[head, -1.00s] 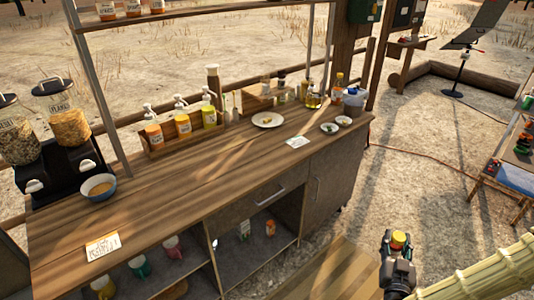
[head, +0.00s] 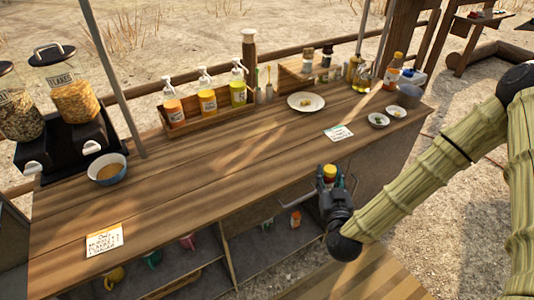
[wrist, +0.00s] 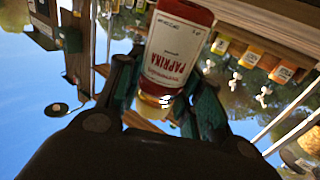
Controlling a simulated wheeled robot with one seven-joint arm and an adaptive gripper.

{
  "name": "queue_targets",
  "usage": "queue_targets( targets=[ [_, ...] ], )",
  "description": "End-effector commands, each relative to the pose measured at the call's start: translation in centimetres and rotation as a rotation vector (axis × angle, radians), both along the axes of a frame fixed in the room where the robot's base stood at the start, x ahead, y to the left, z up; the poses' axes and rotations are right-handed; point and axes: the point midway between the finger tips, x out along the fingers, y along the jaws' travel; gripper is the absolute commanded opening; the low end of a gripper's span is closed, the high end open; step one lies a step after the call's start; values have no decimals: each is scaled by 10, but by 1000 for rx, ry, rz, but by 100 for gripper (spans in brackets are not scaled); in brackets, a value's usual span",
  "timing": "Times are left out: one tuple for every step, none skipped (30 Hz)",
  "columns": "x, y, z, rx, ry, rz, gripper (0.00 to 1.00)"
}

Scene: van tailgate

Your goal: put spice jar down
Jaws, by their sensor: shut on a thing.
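My gripper (head: 330,181) is shut on the spice jar (head: 329,171), which shows a yellow lid in the head view. In the wrist view the jar (wrist: 170,62) is red with a white label reading PAPRIKA, and it appears upside down in that picture. The gripper's fingers (wrist: 160,95) close on it from both sides. The gripper and jar are at the front edge of the wooden counter (head: 215,190), in front of the drawer handle. The exact gap between jar and counter cannot be told.
A sauce bottle rack (head: 215,115), a plate (head: 306,102), a card (head: 338,133) and small bowls (head: 379,120) stand toward the back and right. A blue bowl (head: 107,168), dispensers (head: 75,110) and a card (head: 104,240) are at left. The counter's middle is clear.

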Motion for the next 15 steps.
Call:
queue_targets(
  targets=[
    [3, 16, -2, -4, -5, 35, 10],
    [5, 24, 0, -4, -6, 52, 10],
    [6, 34, 2, -4, -5, 75, 10],
    [7, 41, 3, -5, -4, 92, 10],
    [7, 48, 5, -4, -4, 107, 10],
    [8, 57, 6, -5, -4, 130, 10],
    [8, 64, 7, -5, -3, 146, 10],
    [8, 70, 9, -5, -4, 160, 10],
    [8, 79, 10, -5, -4, 180, 10],
    [8, 85, 12, -5, -4, 195, 10],
    [7, 91, 12, -5, -4, 210, 10],
    [7, 99, 14, -6, -5, 229, 10],
    [6, 104, 14, -5, -5, 242, 10],
    [5, 110, 15, -7, -4, 256, 10],
    [4, 117, 16, -6, -4, 273, 10]
  ],
)
